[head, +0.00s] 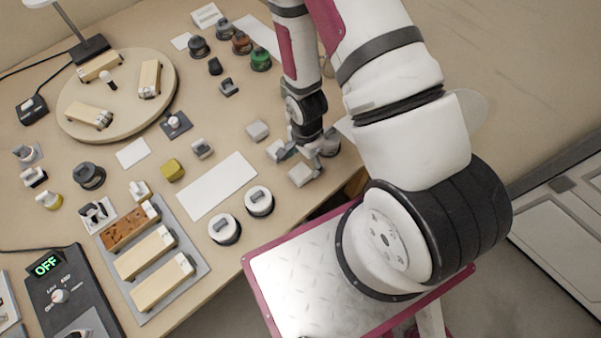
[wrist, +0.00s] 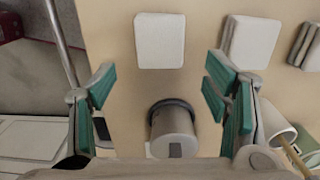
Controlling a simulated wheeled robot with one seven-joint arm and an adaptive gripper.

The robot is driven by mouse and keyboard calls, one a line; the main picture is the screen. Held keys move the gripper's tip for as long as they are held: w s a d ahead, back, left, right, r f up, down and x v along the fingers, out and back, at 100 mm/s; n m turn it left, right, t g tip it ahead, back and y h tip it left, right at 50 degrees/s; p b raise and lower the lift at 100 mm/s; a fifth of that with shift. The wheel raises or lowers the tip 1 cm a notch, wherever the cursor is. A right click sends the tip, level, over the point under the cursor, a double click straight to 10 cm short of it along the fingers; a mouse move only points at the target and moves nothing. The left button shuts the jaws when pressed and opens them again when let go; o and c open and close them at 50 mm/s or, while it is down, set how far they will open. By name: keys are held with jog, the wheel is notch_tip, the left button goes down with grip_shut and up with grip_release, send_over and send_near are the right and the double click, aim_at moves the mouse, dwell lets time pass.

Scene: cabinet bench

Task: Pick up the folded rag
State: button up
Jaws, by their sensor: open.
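Several pale, rounded, folded-looking pads lie near my gripper; I cannot tell for certain which is the folded rag. In the wrist view one white pad (wrist: 160,40) lies flat ahead of the gap between the fingers. A second pad (wrist: 250,42) is to its right, and a third, layered one (wrist: 305,45) sits at the right edge. In the head view the nearest pad (head: 302,175) lies close to the table edge, just below my gripper (head: 300,152). My gripper (wrist: 160,86) is open, its green-padded fingers apart with nothing held between them.
A grey cylinder with a dark collar (wrist: 172,130) stands in the lower middle of the wrist view. Two round white-topped pots (head: 259,201) and a white sheet (head: 217,186) lie left of the gripper. A round board (head: 125,120) is farther left. The table edge is close.

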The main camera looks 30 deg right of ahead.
aim_at(304, 169)
jog(key=shift+f+p, duration=0.35)
jog(key=shift+f, duration=2.15)
jog(key=shift+a, duration=0.1)
jog(key=c, duration=1)
